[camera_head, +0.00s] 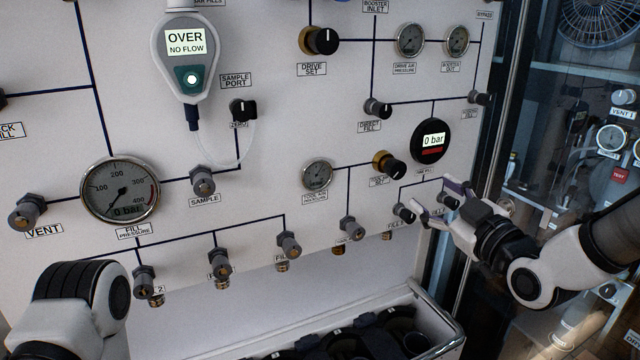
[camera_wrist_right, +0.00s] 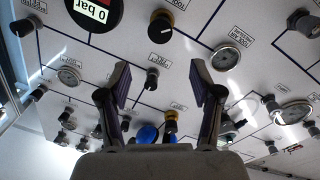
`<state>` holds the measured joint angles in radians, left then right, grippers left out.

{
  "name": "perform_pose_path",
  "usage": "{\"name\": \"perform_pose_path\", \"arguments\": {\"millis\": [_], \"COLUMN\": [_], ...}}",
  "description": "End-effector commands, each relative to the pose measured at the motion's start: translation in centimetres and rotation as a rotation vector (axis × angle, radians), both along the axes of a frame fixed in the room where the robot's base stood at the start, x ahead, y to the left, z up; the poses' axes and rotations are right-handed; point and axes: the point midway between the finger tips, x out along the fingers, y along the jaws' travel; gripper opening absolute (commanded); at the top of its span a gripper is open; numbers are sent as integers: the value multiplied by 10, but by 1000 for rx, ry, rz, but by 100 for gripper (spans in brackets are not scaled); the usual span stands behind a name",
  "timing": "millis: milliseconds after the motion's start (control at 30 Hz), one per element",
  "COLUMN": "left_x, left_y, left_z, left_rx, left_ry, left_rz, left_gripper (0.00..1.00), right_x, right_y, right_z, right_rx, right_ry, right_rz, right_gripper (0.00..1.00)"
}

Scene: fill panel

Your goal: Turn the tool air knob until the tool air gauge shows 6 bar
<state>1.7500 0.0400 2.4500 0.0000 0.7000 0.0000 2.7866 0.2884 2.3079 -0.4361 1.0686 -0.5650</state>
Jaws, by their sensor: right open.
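The tool air knob (camera_head: 390,167) is black on a brass collar, right of centre on the panel. The small round tool air gauge (camera_head: 317,173) sits to its left; its needle is too small to read. In the right wrist view, which shows the panel upside down, the knob (camera_wrist_right: 160,22) appears at the top and the gauge (camera_wrist_right: 225,58) to its right. My right gripper (camera_head: 435,203) is open and empty, to the right of and below the knob, apart from it. It also shows in the wrist view (camera_wrist_right: 160,82). My left gripper is out of view.
A dark 0 bar display (camera_head: 432,141) sits above my right gripper. Small valve knobs (camera_head: 404,213) are close to its fingers. The fill pressure gauge (camera_head: 120,190) is at the left. A bin (camera_head: 440,345) with dark contents stands below the panel.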

Motion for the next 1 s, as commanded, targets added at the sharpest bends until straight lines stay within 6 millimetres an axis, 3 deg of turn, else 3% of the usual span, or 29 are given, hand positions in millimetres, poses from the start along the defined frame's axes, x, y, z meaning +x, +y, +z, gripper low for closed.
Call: {"name": "perform_pose_path", "arguments": {"millis": [133, 200, 300, 400, 533, 633, 800, 1000], "left_x": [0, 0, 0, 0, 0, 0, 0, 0], "left_y": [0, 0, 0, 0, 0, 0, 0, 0], "left_z": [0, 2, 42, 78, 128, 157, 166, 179], "left_rx": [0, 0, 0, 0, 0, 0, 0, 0], "left_ry": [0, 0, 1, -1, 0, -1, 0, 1], "left_rz": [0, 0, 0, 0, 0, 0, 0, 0], "left_gripper": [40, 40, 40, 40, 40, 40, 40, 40], "right_x": [0, 5, 22, 37, 52, 55, 53, 82], "right_y": [0, -1, 0, 2, 5, 7, 9, 20], "right_z": [8, 28, 63, 69, 59, 36, 6, 6], "right_rx": [96, 201, 352, 435, 481, 476, 473, 470], "right_ry": [-9, -54, -69, -35, 41, 119, 184, 182], "right_rz": [6, 24, 63, 88, 98, 84, 71, 73], "right_gripper": [65, 65, 65, 65, 65, 65, 65, 65]}}
